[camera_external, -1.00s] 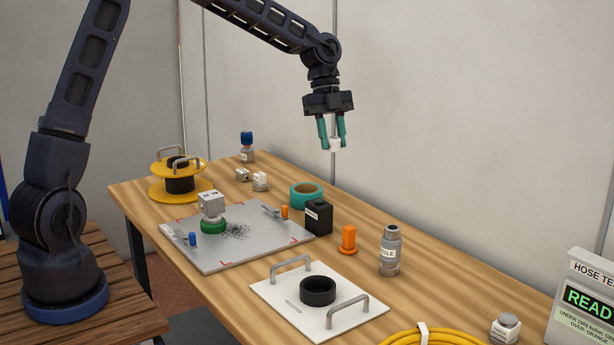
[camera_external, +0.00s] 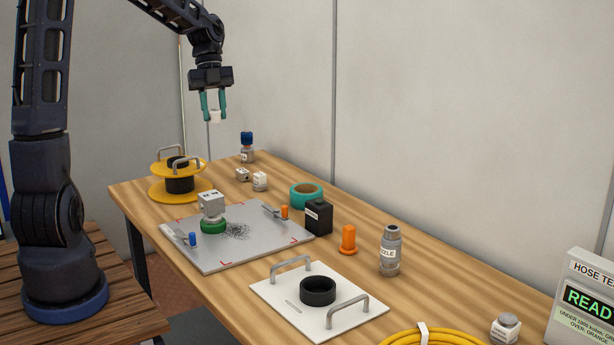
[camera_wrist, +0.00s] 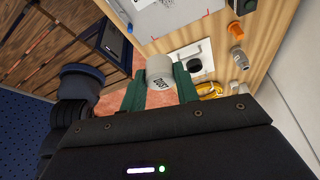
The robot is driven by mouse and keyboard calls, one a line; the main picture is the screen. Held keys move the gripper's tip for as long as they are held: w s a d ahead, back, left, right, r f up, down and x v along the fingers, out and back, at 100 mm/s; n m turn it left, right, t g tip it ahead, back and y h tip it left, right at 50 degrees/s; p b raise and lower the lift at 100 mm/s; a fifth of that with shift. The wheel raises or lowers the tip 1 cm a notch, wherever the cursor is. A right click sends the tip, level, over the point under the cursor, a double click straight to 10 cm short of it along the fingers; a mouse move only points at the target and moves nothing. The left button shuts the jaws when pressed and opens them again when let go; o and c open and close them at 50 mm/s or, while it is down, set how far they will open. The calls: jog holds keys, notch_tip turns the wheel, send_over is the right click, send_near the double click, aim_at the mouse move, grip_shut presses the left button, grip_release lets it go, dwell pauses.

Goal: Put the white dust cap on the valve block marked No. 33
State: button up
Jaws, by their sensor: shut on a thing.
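My gripper (camera_external: 213,108) is shut on a small white cap (camera_external: 215,117), held high in the air above the back left of the workbench. In the wrist view the cap (camera_wrist: 160,78) sits between the green fingers and bears dark letters that look like "DUST". A pale grey block (camera_external: 211,203) stands on a green round base on the metal plate (camera_external: 225,260). Two small white blocks with dark marks, one (camera_external: 242,174) left of the other (camera_external: 260,181), lie behind the plate. I cannot read a No. 33 on any block.
A yellow reel (camera_external: 180,180), a teal ring (camera_external: 306,195), a black box (camera_external: 319,217), an orange plug (camera_external: 348,240) and a grey nozzle (camera_external: 390,251) stand on the bench. A white board (camera_external: 275,302) with handles and a black ring lies in front. The plate carries two clamps.

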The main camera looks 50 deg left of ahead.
jog(key=s+a, duration=0.1)
jog(key=s, duration=0.1)
send_near(211, 196)
jog(key=x, duration=0.6)
dwell(0.3)
jog(key=shift+f, duration=0.15)
jog(key=o, duration=0.9)
